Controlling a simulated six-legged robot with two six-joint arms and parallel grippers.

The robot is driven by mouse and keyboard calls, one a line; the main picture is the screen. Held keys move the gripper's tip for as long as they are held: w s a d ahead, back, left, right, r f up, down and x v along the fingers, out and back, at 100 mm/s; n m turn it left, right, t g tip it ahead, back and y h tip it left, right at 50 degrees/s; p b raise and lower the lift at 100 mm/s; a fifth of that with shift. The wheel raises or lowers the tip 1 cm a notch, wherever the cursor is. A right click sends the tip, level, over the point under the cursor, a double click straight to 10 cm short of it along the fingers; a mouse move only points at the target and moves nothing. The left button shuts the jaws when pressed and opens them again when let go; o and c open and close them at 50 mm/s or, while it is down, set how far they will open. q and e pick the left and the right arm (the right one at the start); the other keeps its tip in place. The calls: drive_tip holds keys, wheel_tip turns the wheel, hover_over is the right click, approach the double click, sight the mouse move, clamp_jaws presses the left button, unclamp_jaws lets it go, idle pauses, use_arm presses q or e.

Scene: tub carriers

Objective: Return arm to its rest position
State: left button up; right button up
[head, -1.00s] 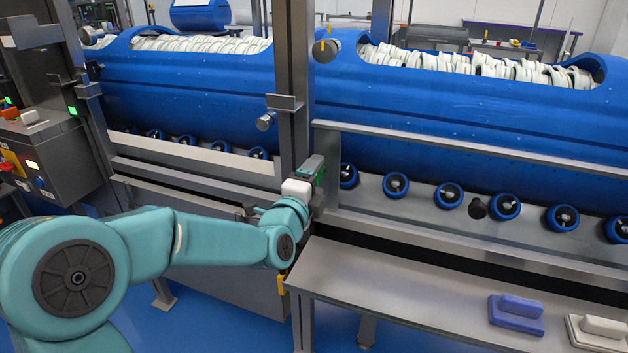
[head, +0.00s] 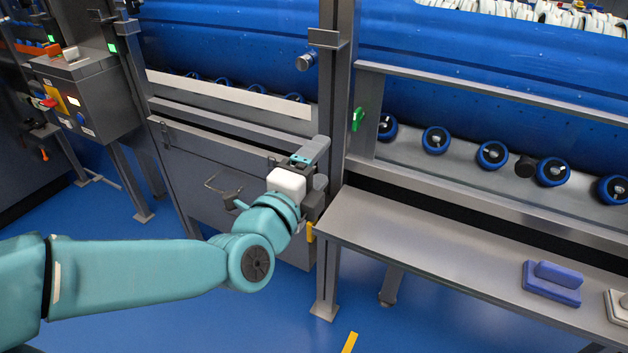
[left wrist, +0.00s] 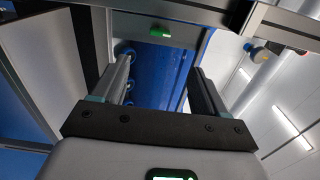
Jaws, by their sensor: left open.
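My left arm reaches in from the left in the head view. Its gripper (head: 315,168) is in front of the grey upright post, beside the left end of the metal shelf. In the left wrist view the two fingers of the gripper (left wrist: 161,85) stand wide apart with nothing between them. A small green handle (head: 358,119) on the frame is to the right of the gripper and apart from it. A green piece (left wrist: 153,34) also shows beyond the fingers in the left wrist view. My right gripper is not in view.
The grey post (head: 339,85) and metal shelf (head: 400,230) are close to the gripper. A blue block with a handle (head: 553,283) lies on the shelf. A control box (head: 88,95) is at left. Blue floor below the arm is open.

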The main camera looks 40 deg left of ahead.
use_arm(q)
drive_tip(key=shift+s+d, duration=0.1)
drive_tip(key=shift+s, duration=0.35)
idle(0.4)
